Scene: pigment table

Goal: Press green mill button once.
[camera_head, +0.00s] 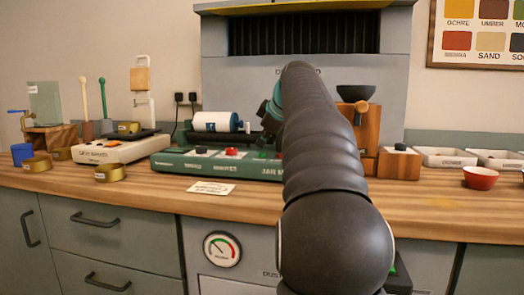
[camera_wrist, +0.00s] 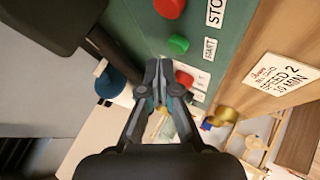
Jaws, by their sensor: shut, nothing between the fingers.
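The green mill base (camera_head: 180,163) stands on the wooden counter, its right part hidden behind my arm in the head view. In the wrist view, its green panel (camera_wrist: 138,25) carries a small green button (camera_wrist: 178,44) beside a START label. A larger red button (camera_wrist: 169,7) is beside the STOP label, and another red button (camera_wrist: 184,78) is on the other side of the green one. My gripper (camera_wrist: 158,66) is shut and empty. Its tips appear just below and left of the green button; I cannot tell the gap to the panel.
A white jar with a blue end (camera_head: 217,121) lies on top of the mill. A paper card (camera_head: 211,188) lies on the counter in front. A white device (camera_head: 122,149) stands left, and a wooden block stand (camera_head: 399,163) stands right. The front counter strip is mostly clear.

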